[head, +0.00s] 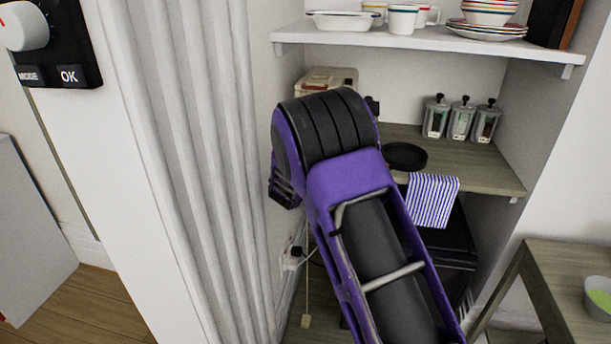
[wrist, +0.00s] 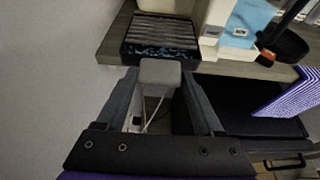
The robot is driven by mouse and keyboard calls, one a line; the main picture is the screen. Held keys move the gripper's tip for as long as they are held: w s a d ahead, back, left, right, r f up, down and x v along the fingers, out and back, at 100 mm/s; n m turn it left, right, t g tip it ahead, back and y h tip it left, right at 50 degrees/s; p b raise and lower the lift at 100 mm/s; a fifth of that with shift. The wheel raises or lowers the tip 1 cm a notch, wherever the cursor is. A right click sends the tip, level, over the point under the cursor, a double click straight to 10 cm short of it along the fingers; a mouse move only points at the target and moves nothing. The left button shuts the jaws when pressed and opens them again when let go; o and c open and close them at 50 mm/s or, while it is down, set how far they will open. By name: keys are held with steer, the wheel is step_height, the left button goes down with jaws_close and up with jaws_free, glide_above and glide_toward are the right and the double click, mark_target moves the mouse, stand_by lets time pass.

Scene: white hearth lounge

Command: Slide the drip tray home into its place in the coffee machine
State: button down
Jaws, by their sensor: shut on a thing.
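In the wrist view, the drip tray (wrist: 160,52) is a dark box with a slatted grey top and a speckled blue-black front. It is at the shelf's near edge, at the top of the picture. My gripper (wrist: 160,75) is shut on a grey block at its front, which looks like its handle. A cream appliance (head: 328,76), probably the coffee machine, shows partly behind my arm in the head view. Only a pale edge shows beyond the tray in the wrist view, so how far the tray is in cannot be told. My arm hides the tray and gripper in the head view.
A black round dish (head: 405,156) and a striped cloth (head: 432,200) lie right on the wooden counter (head: 480,170). Several canisters (head: 461,120) stand behind. A white and blue object (wrist: 250,20) stands close right of the tray. A wall (wrist: 50,80) is close on the left.

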steer(key=shift+w+d, duration=0.25)
steer(key=shift+w, duration=0.95)
steer(key=shift+w+d, duration=0.2)
steer(key=shift+w, duration=1)
steer(key=shift+w+f, duration=0.1)
steer(key=shift+f, duration=0.2)
jaws_free()
steer(key=shift+f, duration=0.1)
